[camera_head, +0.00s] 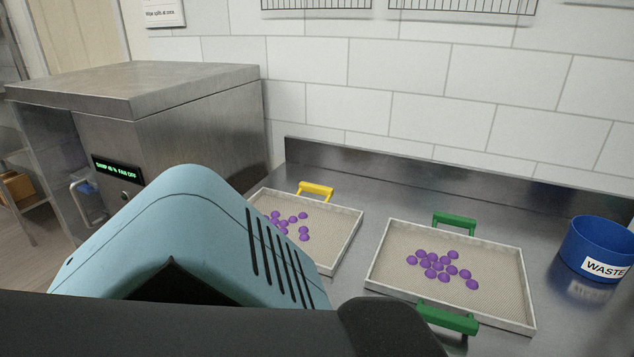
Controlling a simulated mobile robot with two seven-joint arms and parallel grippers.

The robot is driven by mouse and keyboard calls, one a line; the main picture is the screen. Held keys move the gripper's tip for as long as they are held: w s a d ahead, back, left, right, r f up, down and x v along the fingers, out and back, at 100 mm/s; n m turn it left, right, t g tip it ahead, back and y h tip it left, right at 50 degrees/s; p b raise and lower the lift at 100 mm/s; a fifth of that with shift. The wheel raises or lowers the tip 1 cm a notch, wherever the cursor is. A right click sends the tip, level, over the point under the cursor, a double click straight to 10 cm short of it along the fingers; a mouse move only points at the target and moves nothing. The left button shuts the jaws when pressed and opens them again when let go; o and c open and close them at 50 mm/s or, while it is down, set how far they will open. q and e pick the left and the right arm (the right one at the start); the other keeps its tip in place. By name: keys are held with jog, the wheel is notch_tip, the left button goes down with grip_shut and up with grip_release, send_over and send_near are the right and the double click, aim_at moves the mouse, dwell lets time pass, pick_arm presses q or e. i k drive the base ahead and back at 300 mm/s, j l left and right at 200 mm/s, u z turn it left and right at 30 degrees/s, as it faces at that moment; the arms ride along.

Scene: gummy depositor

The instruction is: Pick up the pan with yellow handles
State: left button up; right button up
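The pan with yellow handles (340,243) sits on the steel counter, left of the middle of the view. Its far yellow handle (316,189) shows at the back rim. Several purple gummies (290,224) lie in it. A large light-blue part with dark slots, in the foreground, covers the pan's near left portion, so a near handle does not show. Neither of my grippers' fingertips can be made out in this view.
A pan with green handles (390,272) holding several purple gummies stands to the right. A blue waste bin (590,240) is at the far right. A steel cabinet (200,110) with a green display stands at the left. Bare counter (390,195) lies behind the pans.

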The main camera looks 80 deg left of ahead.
aim_at(324, 231)
jog(key=i, duration=0.7)
jog(key=u, duration=3)
